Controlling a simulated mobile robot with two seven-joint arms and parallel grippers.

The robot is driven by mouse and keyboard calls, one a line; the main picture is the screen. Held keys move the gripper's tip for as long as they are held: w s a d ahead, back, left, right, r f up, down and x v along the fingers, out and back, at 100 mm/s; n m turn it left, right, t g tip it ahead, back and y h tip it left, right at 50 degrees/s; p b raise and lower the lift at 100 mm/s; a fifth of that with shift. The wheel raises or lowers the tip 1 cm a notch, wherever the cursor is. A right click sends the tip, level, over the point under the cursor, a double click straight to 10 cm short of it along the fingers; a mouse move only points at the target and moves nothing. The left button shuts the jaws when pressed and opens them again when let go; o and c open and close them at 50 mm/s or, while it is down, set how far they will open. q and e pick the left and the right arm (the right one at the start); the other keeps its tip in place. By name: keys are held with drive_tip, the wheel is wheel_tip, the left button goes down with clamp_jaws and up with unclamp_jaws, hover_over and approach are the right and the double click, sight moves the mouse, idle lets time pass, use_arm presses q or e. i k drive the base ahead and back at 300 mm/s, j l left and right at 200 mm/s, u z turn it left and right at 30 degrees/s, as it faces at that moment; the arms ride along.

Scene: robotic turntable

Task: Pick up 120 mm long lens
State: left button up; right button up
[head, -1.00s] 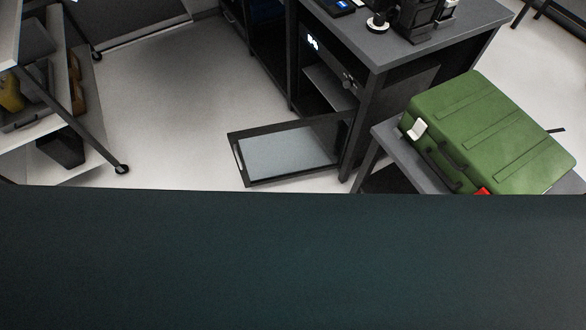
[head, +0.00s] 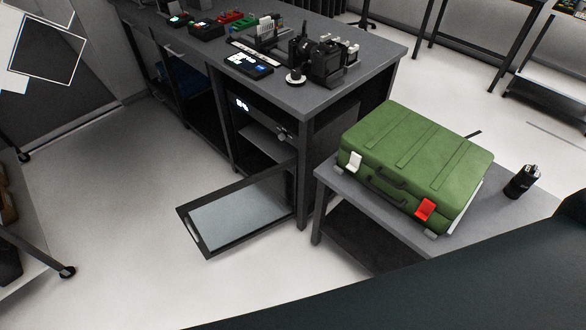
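A short black cylinder (head: 522,182) stands upright at the right end of a grey side table (head: 385,222), right of a green case. It looks like a lens, but I cannot read its length. Another dark device (head: 325,62) with a round part at its left stands on the long workbench (head: 372,68); I cannot tell whether it holds a lens. Neither of my grippers is in view.
A closed green case (head: 420,160) with one white and one red latch lies on the side table. A cabinet door (head: 240,212) hangs open low over the floor. A large dark surface fills the bottom right.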

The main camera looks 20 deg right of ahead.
sight(520, 183)
drive_tip(key=z, duration=3.45)
drive_tip(key=k+j+z, duration=0.2)
drive_tip(key=k+j, duration=0.4)
drive_tip(key=j, duration=0.2)
